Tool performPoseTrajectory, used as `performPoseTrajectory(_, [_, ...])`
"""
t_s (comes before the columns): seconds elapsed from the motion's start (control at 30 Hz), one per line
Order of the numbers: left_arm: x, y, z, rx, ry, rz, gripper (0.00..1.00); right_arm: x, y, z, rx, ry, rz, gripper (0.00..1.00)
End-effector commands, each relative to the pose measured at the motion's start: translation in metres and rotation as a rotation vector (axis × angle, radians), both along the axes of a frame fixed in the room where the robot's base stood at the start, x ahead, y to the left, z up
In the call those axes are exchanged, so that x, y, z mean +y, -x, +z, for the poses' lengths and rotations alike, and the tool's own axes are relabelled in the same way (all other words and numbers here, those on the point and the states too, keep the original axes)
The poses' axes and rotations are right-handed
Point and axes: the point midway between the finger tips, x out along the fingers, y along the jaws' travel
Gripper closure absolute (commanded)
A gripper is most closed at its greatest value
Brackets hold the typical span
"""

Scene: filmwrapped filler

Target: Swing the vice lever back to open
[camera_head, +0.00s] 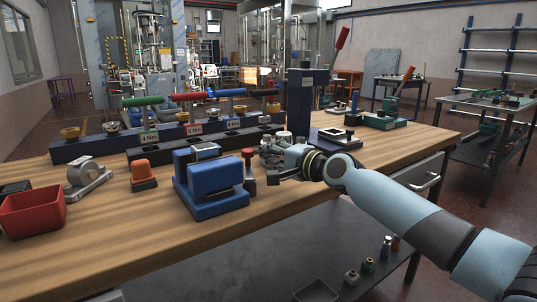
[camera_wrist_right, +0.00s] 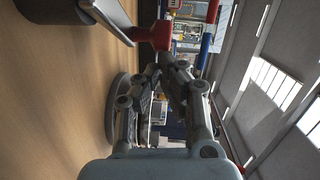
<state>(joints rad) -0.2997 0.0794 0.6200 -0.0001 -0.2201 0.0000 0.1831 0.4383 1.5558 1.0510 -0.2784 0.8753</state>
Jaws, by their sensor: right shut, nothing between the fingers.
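The blue vice (camera_head: 212,185) stands near the front edge of the wooden bench, with a grey metal plate (camera_head: 206,152) on top. A red-knobbed upright lever (camera_head: 248,156) stands at its right side. My right gripper (camera_head: 270,168) is just right of the lever, low over the bench, shut and empty. In the right wrist view the red knob (camera_wrist_right: 153,36) lies just beyond the fingertips of my gripper (camera_wrist_right: 160,72); whether they touch is unclear. A grey part (camera_wrist_right: 108,18), probably the vice's, shows beside it. My left gripper is not in view.
An orange block (camera_head: 143,177), a grey metal clamp (camera_head: 86,178) and a red bin (camera_head: 32,212) stand left of the vice. A dark rack with coloured-handled tools (camera_head: 150,137) runs behind it. A dark blue post (camera_head: 306,100) rises behind my right gripper. The bench front is clear.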

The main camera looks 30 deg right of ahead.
Motion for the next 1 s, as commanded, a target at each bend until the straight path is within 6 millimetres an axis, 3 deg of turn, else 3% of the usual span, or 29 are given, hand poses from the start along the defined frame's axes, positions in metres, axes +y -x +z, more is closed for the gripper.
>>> performPoseTrajectory(1.0, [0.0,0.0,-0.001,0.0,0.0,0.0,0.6,0.012,-0.02,0.0,-0.001,-0.002,0.0,1.0])
